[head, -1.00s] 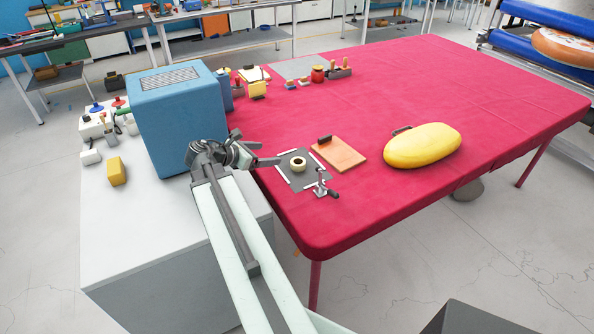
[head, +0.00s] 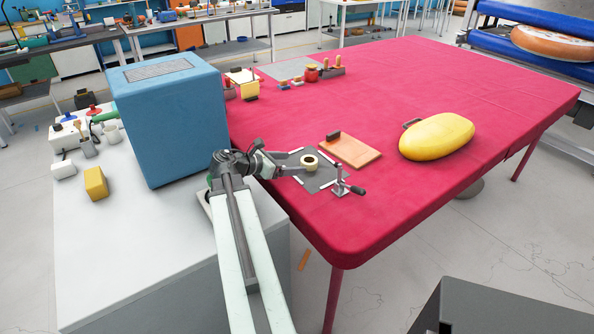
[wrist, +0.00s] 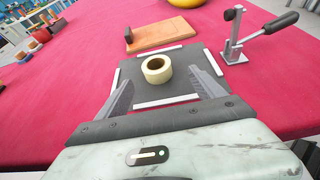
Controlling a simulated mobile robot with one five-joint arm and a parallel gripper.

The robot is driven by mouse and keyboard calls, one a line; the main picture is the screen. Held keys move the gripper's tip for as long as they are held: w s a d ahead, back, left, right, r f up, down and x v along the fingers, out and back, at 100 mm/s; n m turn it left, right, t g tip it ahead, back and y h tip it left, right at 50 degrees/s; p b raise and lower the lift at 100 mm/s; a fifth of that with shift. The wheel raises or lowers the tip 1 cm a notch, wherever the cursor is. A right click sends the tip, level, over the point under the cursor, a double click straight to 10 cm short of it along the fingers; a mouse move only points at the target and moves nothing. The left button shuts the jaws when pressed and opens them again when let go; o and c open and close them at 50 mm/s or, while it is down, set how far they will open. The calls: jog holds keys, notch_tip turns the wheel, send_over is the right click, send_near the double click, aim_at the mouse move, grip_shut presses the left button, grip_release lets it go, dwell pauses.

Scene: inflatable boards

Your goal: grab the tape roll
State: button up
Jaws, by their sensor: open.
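The tape roll (head: 310,162) is pale yellow with a dark hole and lies flat on a dark grey mat (head: 318,183) with white edge strips, on the red table. In the wrist view the tape roll (wrist: 157,69) sits ahead of and between my two fingers, apart from both. My gripper (head: 298,168) is beside the roll, to its left in the head view. It is open and empty, and in the wrist view its fingers (wrist: 164,88) are spread wide over the mat.
A metal toggle clamp (head: 342,184) stands close at the mat's right corner. An orange board (head: 352,152) with a dark handle lies behind the mat. A yellow oval float (head: 437,136) is farther right. A large blue box (head: 170,120) stands left of my arm.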

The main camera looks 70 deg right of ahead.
aim_at(307, 161)
jog(key=shift+s+d+f, duration=0.1)
jog(key=shift+d, duration=0.1)
jog(key=shift+b+x, duration=0.45)
jog(key=shift+x, duration=0.55)
jog(key=x, duration=0.2)
jog(key=b+x, duration=0.1)
jog(key=x, duration=0.2)
jog(key=shift+w+d+b, duration=0.2)
jog(key=shift+d+b, duration=0.1)
jog(key=shift+d, duration=0.05)
jog(key=c, duration=1.5)
